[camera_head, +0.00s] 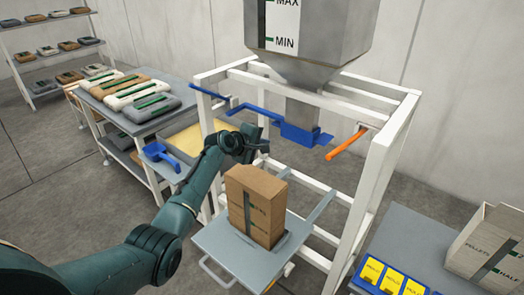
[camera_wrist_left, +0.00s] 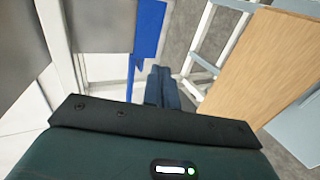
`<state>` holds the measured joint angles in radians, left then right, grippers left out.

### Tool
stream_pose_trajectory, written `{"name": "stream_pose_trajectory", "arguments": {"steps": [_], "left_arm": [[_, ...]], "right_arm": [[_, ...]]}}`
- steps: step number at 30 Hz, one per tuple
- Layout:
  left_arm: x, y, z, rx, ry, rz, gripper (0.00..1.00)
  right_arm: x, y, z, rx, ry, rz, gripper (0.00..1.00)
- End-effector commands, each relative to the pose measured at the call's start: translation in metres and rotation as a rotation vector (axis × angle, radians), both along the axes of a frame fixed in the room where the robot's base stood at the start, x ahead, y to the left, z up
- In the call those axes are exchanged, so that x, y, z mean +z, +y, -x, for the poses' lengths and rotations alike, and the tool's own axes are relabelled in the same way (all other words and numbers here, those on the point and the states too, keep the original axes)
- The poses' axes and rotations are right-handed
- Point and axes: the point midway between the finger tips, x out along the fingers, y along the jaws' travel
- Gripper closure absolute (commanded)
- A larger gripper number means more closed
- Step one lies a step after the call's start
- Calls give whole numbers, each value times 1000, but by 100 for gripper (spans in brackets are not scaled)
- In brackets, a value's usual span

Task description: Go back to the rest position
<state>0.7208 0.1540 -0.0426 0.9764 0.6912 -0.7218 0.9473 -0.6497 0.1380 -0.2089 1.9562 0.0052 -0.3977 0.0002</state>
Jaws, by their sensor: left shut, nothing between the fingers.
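My left arm reaches in from the left, and its gripper (camera_head: 262,147) is in front of the white hopper frame (camera_head: 378,165), above and behind the brown box (camera_head: 262,203). In the left wrist view the gripper's dark fingers (camera_wrist_left: 161,82) are together with nothing between them. The box stands upright on a grey platform (camera_head: 215,240) with a handle, apart from the gripper. A brown panel, likely the box (camera_wrist_left: 255,65), fills the right of the wrist view. My right gripper is not in view.
The grey hopper (camera_head: 310,45) hangs above, with a blue lever (camera_head: 240,108) and an orange handle (camera_head: 347,143). At right are yellow cards (camera_head: 390,280) and an open carton (camera_head: 490,245).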

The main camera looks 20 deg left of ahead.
Motion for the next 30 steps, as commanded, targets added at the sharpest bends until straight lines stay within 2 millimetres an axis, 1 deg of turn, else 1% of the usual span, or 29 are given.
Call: {"name": "stream_pose_trajectory", "arguments": {"steps": [1, 3, 6, 9, 13, 17, 20, 23, 24, 26, 27, 29, 30], "left_arm": [[13, 0, 0, -1, -4, 0, 100], [27, 0, 0, 0, -3, 0, 100], [44, 0, 0, 1, -1, 0, 100], [56, 0, 0, 0, 0, -1, 100], [65, 0, 0, 0, 1, 0, 100], [65, 0, 2, -3, 5, -6, 100], [46, -4, 16, -33, 21, -63, 100], [8, -11, 50, -109, 53, -194, 100], [-10, -15, 70, -154, 69, -264, 100], [-37, -21, 104, -230, 95, -375, 100], [-53, -24, 129, -284, 113, -451, 100], [-74, -28, 167, -366, 140, -558, 100], [-86, -30, 194, -421, 157, -625, 100]], "right_arm": [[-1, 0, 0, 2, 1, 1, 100], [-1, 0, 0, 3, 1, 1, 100], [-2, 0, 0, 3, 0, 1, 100], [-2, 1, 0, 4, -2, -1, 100], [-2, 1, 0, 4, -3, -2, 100], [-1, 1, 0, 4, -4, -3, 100], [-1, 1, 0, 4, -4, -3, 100], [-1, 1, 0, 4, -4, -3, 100], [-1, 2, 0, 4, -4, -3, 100], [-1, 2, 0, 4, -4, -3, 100], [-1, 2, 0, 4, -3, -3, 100], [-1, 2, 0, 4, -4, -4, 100], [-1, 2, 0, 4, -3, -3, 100]]}}
